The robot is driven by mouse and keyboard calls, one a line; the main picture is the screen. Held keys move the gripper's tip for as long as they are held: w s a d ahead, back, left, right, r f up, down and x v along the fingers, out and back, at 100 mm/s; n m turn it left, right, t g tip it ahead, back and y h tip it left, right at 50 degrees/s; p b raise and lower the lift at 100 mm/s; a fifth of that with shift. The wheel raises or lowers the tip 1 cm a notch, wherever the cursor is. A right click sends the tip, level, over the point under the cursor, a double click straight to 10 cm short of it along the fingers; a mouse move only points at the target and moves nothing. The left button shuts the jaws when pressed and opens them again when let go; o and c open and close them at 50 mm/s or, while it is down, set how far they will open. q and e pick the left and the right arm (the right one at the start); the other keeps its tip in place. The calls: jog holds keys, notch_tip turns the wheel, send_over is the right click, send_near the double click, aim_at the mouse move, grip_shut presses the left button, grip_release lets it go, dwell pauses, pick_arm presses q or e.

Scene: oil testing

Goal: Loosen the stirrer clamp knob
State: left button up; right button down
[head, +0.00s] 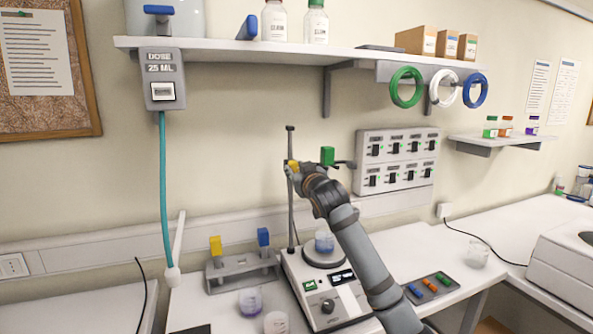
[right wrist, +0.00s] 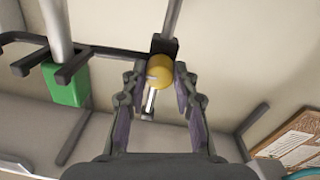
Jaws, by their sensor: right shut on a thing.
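The yellow clamp knob (head: 293,164) sits on the upright stand rod (head: 290,210) behind the stirrer (head: 328,296). My right gripper (head: 295,172) reaches up to it and is shut on it. In the right wrist view the yellow knob (right wrist: 160,69) lies between the fingertips of my right gripper (right wrist: 160,80), with a small pale lever or pin below it. A green block (head: 327,155) is on the clamp arm to the right; it also shows in the right wrist view (right wrist: 66,84). My left gripper is not in view.
A rack (head: 241,272) with yellow- and blue-topped items stands to the left. A switch panel (head: 397,160) is on the wall at right. A shelf (head: 300,50) runs above. Two beakers stand at the front left.

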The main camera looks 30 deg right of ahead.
jog(key=n+p, duration=0.5)
jog(key=shift+r, duration=0.15)
jog(key=n+p, duration=0.7)
jog(key=shift+d+n, duration=0.1)
jog(key=shift+n, duration=0.3)
jog(key=n+p, duration=0.3)
jog(key=n, duration=0.1)
jog(key=shift+n+t+p, duration=0.3)
jog(key=shift+n+p, duration=0.5)
jog(key=shift+p, duration=0.05)
jog(key=c, duration=1)
grip_release()
